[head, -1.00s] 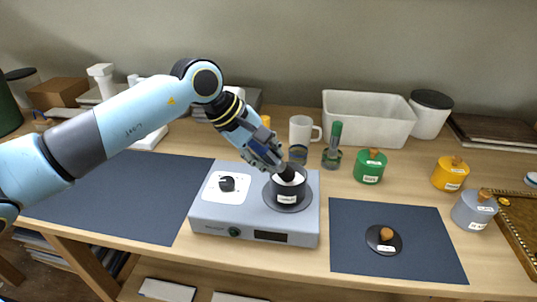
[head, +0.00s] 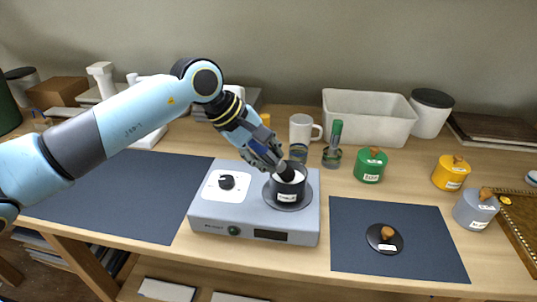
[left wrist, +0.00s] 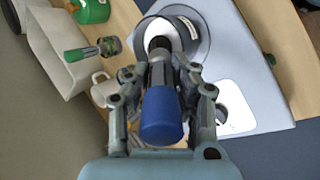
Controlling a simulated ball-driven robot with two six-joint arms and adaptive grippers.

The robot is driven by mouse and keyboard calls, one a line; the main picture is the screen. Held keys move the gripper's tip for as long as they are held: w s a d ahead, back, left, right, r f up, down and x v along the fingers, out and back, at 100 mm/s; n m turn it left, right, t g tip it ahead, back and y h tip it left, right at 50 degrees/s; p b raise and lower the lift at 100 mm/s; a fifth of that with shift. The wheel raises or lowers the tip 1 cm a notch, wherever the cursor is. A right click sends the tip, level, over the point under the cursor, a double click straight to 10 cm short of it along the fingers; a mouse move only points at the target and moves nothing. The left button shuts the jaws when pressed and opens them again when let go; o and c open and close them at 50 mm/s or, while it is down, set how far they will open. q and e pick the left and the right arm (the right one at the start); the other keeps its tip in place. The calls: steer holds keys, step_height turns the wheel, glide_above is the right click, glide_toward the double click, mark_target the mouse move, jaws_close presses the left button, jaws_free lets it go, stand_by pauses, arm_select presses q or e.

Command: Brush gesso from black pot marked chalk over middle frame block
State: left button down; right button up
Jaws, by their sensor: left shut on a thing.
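A black pot (head: 290,191) with a white label, too small to read, stands on the round plate of a grey hotplate (head: 254,222). White gesso (left wrist: 172,33) shows inside it in the left wrist view. My left gripper (head: 272,160) is shut on a blue-handled brush (left wrist: 161,115) and holds it tilted over the pot. The brush's dark lower end reaches into the pot's mouth, and its tip is hidden there. The left wrist view shows the gripper fingers (left wrist: 159,76) on both sides of the brush. I cannot make out the middle frame block in either view. My right gripper is not in view.
A black lid (head: 384,238) lies on the dark right mat (head: 440,225). Green (head: 370,166), yellow (head: 451,173) and grey (head: 476,209) lidded pots stand at right. A white mug (head: 301,130), a green-topped jar (head: 333,146) and a white bin (head: 368,118) are behind. The left mat (head: 130,195) has free room.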

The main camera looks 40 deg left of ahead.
arm_select(q)
steer(key=shift+f+b, duration=0.1)
steer(key=shift+b, duration=0.3)
stand_by(0.9)
stand_by(0.5)
steer(key=shift+r+p, duration=0.4)
steer(key=shift+r, duration=0.35)
steer(key=shift+r+p, duration=1.05)
steer(key=shift+r, duration=1.75)
steer(key=c, duration=1.7)
jaws_free()
steer(key=shift+c, duration=0.2)
jaws_close()
